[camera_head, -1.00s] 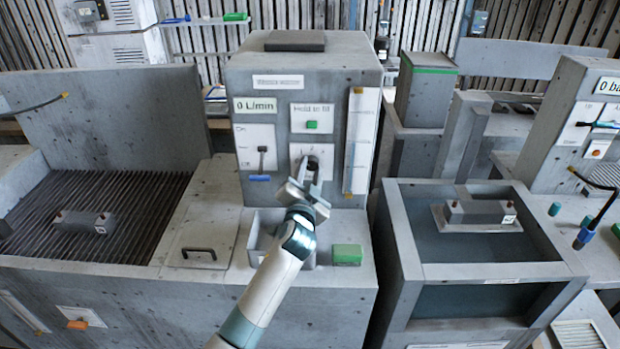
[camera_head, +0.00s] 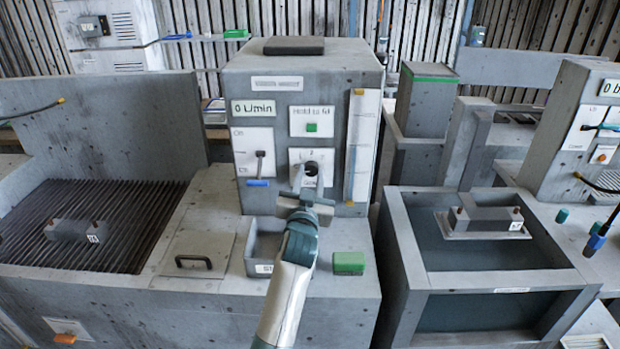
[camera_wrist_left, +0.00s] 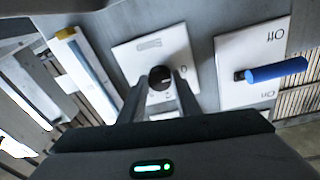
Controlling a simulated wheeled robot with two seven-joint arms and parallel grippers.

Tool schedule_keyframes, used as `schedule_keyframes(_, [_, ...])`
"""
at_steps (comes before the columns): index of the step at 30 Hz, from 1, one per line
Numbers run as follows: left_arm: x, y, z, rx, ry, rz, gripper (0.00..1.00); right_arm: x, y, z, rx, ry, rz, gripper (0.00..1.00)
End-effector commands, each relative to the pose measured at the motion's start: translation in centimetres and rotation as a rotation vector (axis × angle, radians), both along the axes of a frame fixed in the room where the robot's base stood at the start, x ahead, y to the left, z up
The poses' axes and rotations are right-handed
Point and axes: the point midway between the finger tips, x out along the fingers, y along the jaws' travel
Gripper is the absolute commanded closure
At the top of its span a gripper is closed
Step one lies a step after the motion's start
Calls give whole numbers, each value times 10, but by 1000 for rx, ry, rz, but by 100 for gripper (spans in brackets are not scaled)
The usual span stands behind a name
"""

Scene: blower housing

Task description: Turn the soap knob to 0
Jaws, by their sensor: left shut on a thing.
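The soap knob (camera_head: 311,168) is a dark round knob on a white plate (camera_head: 295,157) on the front of the grey dispenser box. In the left wrist view the knob (camera_wrist_left: 160,78) sits between the fingertips of my left gripper (camera_wrist_left: 158,88). In the head view my left gripper (camera_head: 312,180) reaches up to the plate from below and is shut on the knob. The knob's marks are partly hidden or too small to read. My right gripper is not in view.
Beside the knob plate are a lever with a blue handle (camera_head: 258,182), a green button (camera_head: 312,127) and a tall gauge (camera_head: 361,150). Below are a small open bin (camera_head: 262,250) and a green block (camera_head: 349,263). Tanks stand on both sides.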

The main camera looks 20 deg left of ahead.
Motion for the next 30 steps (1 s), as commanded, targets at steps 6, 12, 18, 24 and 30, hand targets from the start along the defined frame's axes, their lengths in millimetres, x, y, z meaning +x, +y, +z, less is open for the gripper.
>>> schedule_keyframes(6, [0,0,0,-2,0,-1,92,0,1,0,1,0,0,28])
schedule_keyframes(12, [0,0,0,-1,0,-1,51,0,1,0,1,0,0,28])
schedule_keyframes(18, [0,0,1,0,0,0,51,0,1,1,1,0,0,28])
schedule_keyframes(24, [3,1,8,1,0,0,51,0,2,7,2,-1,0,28])
schedule_keyframes(30, [9,5,25,1,-1,-1,51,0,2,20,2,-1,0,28])
